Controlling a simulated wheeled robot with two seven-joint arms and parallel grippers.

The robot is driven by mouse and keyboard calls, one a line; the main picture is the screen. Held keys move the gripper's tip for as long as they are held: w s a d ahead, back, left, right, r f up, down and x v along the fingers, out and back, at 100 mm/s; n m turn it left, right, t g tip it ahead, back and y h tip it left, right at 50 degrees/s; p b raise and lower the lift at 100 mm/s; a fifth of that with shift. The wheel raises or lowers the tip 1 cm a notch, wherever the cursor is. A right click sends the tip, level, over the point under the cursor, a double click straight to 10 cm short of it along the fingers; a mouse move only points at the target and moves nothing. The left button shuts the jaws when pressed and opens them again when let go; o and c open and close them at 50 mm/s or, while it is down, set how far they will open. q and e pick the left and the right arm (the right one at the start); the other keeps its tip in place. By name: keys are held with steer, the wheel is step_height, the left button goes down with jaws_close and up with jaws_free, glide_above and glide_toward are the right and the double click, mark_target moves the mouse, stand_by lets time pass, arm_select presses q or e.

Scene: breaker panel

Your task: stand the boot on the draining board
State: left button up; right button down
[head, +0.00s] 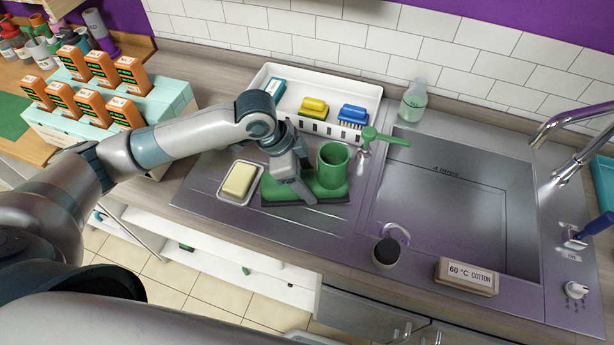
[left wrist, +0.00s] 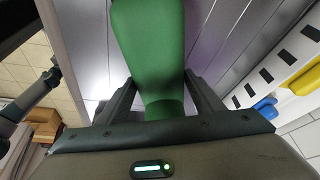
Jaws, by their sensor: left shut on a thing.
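The green boot (head: 332,172) is over the draining board (head: 215,172), left of the sink. Its shaft is upright with the round opening facing up, and its foot points left. The dark sole is level and close to the board; I cannot tell whether it fully touches. My left gripper (head: 300,188) reaches down over the foot, left of the shaft, and is shut on the boot. In the left wrist view the boot (left wrist: 150,45) lies between the two fingers. My right gripper is not in view.
A yellow soap bar (head: 239,179) in a dish sits just left of the boot. A white tray (head: 330,80) with brushes is behind it.

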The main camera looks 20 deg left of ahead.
arm_select(q)
steer(key=o, duration=1.6)
steer(key=shift+f, duration=0.1)
steer(key=shift+o, duration=0.2)
steer(key=shift+a+r, duration=0.2)
steer(key=shift+r, duration=0.5)
steer(key=b+v, duration=0.2)
steer(key=v, duration=0.8)
steer(key=shift+r+b, duration=0.3)
steer(key=shift+r, duration=0.1)
steer(key=shift+s+a, duration=0.1)
